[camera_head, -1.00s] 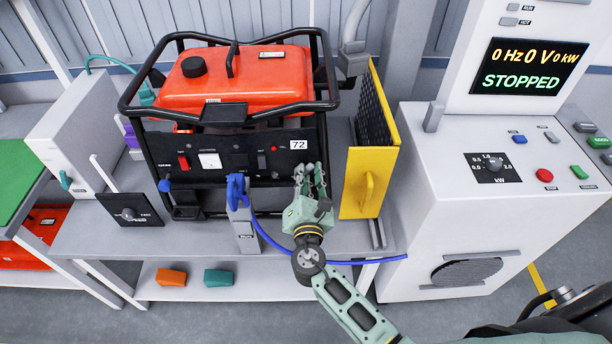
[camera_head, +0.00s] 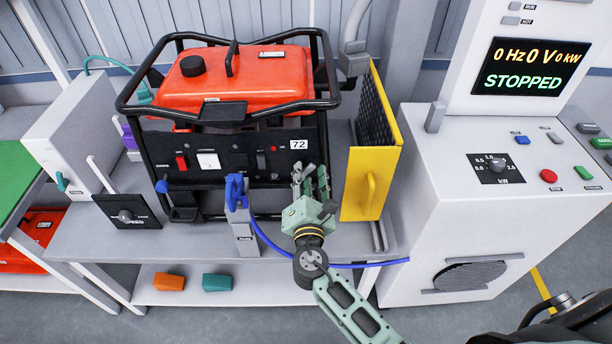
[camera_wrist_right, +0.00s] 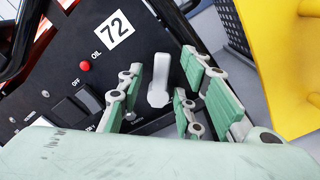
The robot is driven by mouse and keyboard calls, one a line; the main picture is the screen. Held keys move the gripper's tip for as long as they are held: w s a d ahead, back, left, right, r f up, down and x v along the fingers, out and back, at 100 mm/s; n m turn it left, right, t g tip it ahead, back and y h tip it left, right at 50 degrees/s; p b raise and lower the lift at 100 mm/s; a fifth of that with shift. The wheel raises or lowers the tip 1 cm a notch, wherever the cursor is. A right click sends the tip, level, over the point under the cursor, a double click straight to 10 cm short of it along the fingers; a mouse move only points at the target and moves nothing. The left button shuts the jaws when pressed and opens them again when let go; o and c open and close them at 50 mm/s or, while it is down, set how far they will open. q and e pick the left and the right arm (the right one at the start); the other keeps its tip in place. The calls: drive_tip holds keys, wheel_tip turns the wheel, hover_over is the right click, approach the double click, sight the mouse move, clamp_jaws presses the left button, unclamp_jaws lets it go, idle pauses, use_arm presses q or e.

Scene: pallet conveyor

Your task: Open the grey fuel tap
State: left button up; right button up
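The generator (camera_head: 235,150) has an orange tank, a black frame and a black front panel marked 72. The grey fuel tap (camera_wrist_right: 158,80) shows in the right wrist view as a short pale lever at the panel's lower right, below the red OIL lamp. My right gripper (camera_head: 311,180) is at the right end of the panel in the head view and hides the tap there. In the right wrist view my right gripper (camera_wrist_right: 165,95) is open, with green-padded fingers on both sides of the tap; I cannot tell whether they touch it. My left gripper is not in view.
A yellow guard panel (camera_head: 369,180) stands close right of my right gripper. A blue plug on a grey post (camera_head: 243,230) stands to its left, with a blue cable (camera_head: 340,266) running right. The control cabinet (camera_head: 470,225) reads STOPPED.

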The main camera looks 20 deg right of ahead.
drive_tip(key=v, duration=1.2)
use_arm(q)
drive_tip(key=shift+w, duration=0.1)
use_arm(e)
drive_tip(key=s+d+f+m+g+y, duration=0.1)
drive_tip(key=s+f+m+g, duration=0.15)
drive_tip(key=f, duration=0.85)
drive_tip(key=s+d+f+m+g+y, duration=0.1)
drive_tip(key=s+f+m+g, duration=0.2)
drive_tip(key=f, duration=0.7)
drive_tip(key=s+d+f+m+g+y, duration=0.1)
drive_tip(key=s+f+g, duration=0.25)
drive_tip(key=f, duration=0.75)
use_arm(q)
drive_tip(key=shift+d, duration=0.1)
use_arm(e)
drive_tip(key=s+d+f+m+g, duration=0.2)
drive_tip(key=s+f+m, duration=0.3)
drive_tip(key=s, duration=0.5)
drive_tip(key=s+d+f+m+g+y, duration=0.1)
drive_tip(key=s+f+m, duration=0.4)
drive_tip(key=s, duration=0.5)
drive_tip(key=s+d+f+m+g+y, duration=0.1)
drive_tip(key=s+d+f+m+g, duration=0.2)
drive_tip(key=s+f, duration=0.6)
drive_tip(key=s+m+g, duration=0.1)
drive_tip(key=m, duration=0.1)
drive_tip(key=shift+d+m, duration=0.2)
drive_tip(key=shift+m, duration=0.15)
